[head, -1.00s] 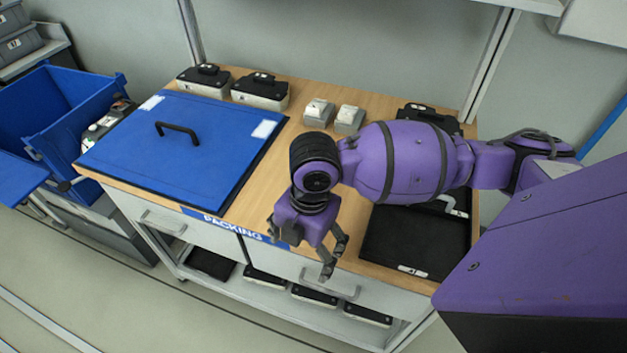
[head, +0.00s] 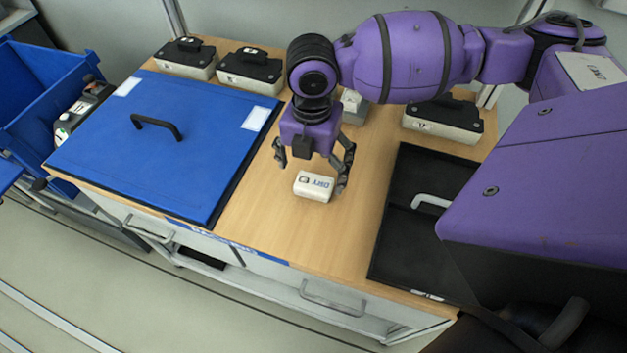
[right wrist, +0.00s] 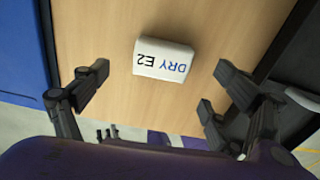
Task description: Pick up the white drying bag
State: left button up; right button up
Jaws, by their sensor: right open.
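The white drying bag (head: 313,186) lies on the wooden bench top, between the blue lid and the black tray. It also shows in the right wrist view (right wrist: 163,60), with "DRY E2" printed on it. My right gripper (head: 312,178) is open above the bag in the head view, its fingers spread to either side. In the right wrist view the open fingers (right wrist: 155,92) hang left and right of the bag with gaps, and the bag lies beyond their tips. The height of the fingers above the bench is hard to tell. My left gripper is not in view.
A blue lid with a black handle (head: 165,150) covers the bench's left side. A black tray (head: 400,235) lies at right. Black-topped boxes (head: 250,72) stand at the back left, another (head: 445,118) at the back right. Bare wood surrounds the bag.

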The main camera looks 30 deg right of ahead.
aim_at(314, 182)
jog(key=f, duration=0.5)
jog(key=shift+d, duration=0.2)
jog(key=c, duration=1.2)
jog(key=shift+r, duration=0.1)
jog(key=shift+c, duration=0.2)
